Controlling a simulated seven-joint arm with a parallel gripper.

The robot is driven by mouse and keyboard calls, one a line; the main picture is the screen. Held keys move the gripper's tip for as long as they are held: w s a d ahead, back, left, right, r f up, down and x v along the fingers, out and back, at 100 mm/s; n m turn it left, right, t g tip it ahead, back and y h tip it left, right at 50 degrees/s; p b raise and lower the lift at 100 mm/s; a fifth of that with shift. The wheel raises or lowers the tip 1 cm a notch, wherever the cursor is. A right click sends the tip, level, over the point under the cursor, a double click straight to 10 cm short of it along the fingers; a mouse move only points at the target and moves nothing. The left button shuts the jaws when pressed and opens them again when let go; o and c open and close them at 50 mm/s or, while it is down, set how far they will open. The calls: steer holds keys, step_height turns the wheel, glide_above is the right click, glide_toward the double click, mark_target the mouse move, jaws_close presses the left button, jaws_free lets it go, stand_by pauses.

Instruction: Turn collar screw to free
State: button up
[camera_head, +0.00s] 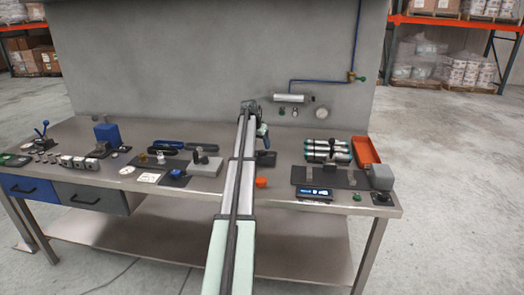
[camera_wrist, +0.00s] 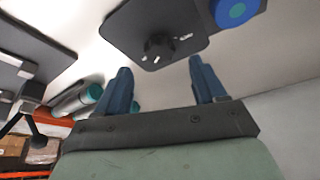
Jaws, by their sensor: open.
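In the wrist view a dark plate (camera_wrist: 120,32) with rounded corners lies on the pale bench top. A small black knob-like part (camera_wrist: 158,46) stands on it with small light pieces around it; I cannot tell for sure that this is the collar screw. My gripper (camera_wrist: 160,66) is open, its two blue-grey fingers apart with nothing between them, and the knob shows beyond the gap. In the head view my gripper (camera_head: 262,131) is small and partly hidden by my arm over the back of the bench. A dark pad (camera_head: 266,158) lies just right of the arm.
Steel cylinders with teal ends (camera_head: 327,150) and an orange tray (camera_head: 366,150) stand at the right. An orange round piece (camera_head: 261,182) lies near the front. A wall (camera_head: 200,60) rises behind.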

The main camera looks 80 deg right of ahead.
mark_target(263, 151)
steer(key=shift+x, duration=2.55)
steer(key=shift+d, duration=0.1)
steer(key=shift+c, duration=0.5)
steer(key=c, duration=1)
steer(key=shift+o, duration=0.2)
